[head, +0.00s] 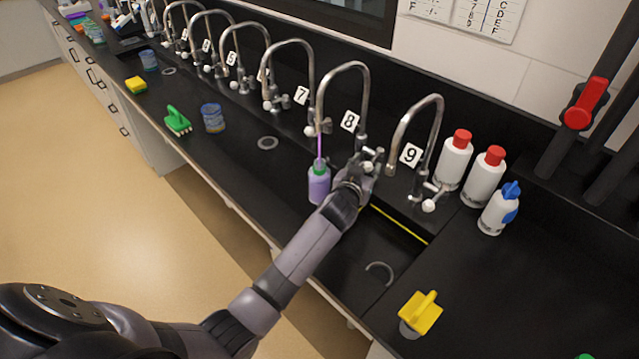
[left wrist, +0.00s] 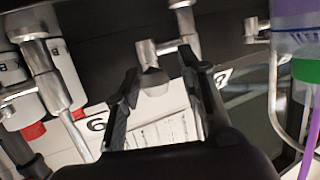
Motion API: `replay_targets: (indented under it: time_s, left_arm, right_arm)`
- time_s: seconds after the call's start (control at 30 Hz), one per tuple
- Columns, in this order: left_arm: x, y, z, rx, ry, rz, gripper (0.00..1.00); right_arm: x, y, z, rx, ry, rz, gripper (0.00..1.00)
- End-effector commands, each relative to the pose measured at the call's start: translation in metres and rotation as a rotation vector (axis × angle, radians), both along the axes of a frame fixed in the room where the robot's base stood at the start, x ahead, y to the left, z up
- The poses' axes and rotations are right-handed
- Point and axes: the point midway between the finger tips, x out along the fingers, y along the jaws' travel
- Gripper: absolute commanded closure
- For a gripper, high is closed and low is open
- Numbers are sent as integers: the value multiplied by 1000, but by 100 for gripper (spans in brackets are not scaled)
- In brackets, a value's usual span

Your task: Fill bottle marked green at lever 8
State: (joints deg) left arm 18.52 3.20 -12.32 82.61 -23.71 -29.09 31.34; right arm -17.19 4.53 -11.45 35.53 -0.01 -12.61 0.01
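The bottle marked green (head: 319,188) stands upright under the spout of tap 8 (head: 342,66). It has a green neck and holds purple liquid; its shoulder looks paler in the left wrist view (left wrist: 295,42). A thin purple stream (head: 319,148) runs from the spout into it. The number 8 label (head: 349,121) is on the wall by this tap. My left gripper (head: 364,165) is at lever 8, right of the bottle. In the left wrist view its fingers (left wrist: 168,78) are apart, with the lever's pale knob (left wrist: 152,82) between them; contact is unclear. My right gripper is out of view.
Tap 9 (head: 415,104) stands close to the right of my gripper, tap 7 (head: 290,44) to the left. Two red-capped white bottles (head: 484,177) and a blue-topped one (head: 498,212) stand farther right. A yellow-handled object (head: 421,312) is on the front right counter.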

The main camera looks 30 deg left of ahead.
Motion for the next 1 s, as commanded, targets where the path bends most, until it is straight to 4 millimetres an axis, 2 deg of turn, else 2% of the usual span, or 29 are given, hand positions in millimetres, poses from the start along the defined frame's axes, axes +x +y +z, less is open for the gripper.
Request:
replay_targets:
  time_s: [0.57,0.8,1.0]
  left_arm:
    - [0,1,0,0,0,0,63]
    - [1,21,2,4,1,2,63]
    - [2,16,-1,-1,0,0,63]
  right_arm:
    - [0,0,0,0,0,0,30]
    - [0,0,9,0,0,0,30]
    - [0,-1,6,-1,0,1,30]
